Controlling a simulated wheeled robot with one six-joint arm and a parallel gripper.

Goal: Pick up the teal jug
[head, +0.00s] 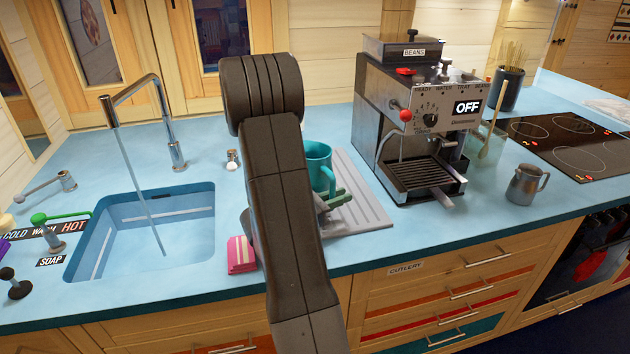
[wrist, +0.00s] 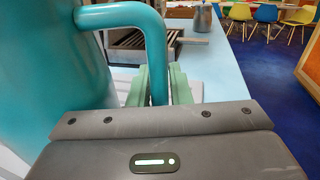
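The teal jug (head: 318,160) stands upright on or just above the grey draining mat, partly hidden behind my arm in the head view. Its body fills the left of the wrist view (wrist: 55,70), with its handle (wrist: 156,50) curving down at the middle. My gripper's green fingers (wrist: 158,88) lie on both sides of the handle's lower part and appear to press on it. The gripper also shows in the head view (head: 333,200), beside the jug at its lower right. The jug's base is hidden.
The grey draining mat (head: 368,208) lies between the sink (head: 150,235) with running water and the coffee machine (head: 420,130). A metal pitcher (head: 525,186) stands right of the machine. A pink sponge or cloth (head: 241,255) lies near the front edge.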

